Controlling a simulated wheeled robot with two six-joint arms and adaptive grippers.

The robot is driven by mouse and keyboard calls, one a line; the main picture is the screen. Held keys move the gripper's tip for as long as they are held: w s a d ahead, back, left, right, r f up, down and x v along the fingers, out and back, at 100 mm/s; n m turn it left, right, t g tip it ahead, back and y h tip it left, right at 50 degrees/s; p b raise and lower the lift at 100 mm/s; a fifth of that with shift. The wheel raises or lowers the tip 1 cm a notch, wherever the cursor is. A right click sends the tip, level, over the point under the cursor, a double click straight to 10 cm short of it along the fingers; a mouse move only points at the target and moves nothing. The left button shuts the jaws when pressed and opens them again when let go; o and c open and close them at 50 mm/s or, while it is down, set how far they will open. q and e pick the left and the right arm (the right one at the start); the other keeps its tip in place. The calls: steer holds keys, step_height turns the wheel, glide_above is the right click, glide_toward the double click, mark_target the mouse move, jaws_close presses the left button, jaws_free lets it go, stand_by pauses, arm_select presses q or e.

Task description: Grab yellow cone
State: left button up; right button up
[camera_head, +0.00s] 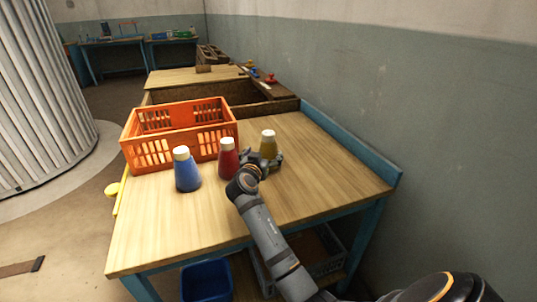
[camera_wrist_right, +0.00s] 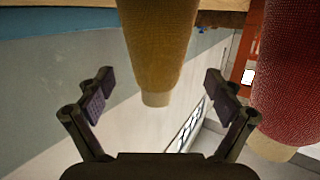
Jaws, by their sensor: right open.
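The yellow cone (camera_head: 268,146), a mustard sewn sack with a pale top, stands upright on the wooden table. In the right wrist view the yellow cone (camera_wrist_right: 160,45) appears upside down, between the two spread fingers. My right gripper (camera_head: 264,160) is open at the cone, its fingers on either side; it also shows in the right wrist view (camera_wrist_right: 158,82). I cannot tell whether the fingers touch the cone. The gripper hides part of the cone's lower body in the head view. My left gripper is not in view.
A red cone (camera_head: 228,158) stands close to the left of my right gripper, also large in the wrist view (camera_wrist_right: 290,70). A blue cone (camera_head: 187,171) stands farther left. An orange crate (camera_head: 180,135) sits behind them. The wooden table (camera_head: 325,170) is clear on the right, with a blue edge board (camera_head: 350,145).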

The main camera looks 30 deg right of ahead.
steer(key=shift+d+r, duration=0.1)
steer(key=shift+r, duration=0.05)
steer(key=x, duration=0.5)
steer(key=shift+s+d, duration=0.1)
steer(key=shift+r, duration=0.1)
steer(key=shift+c, duration=0.5)
steer(key=c, duration=1.3)
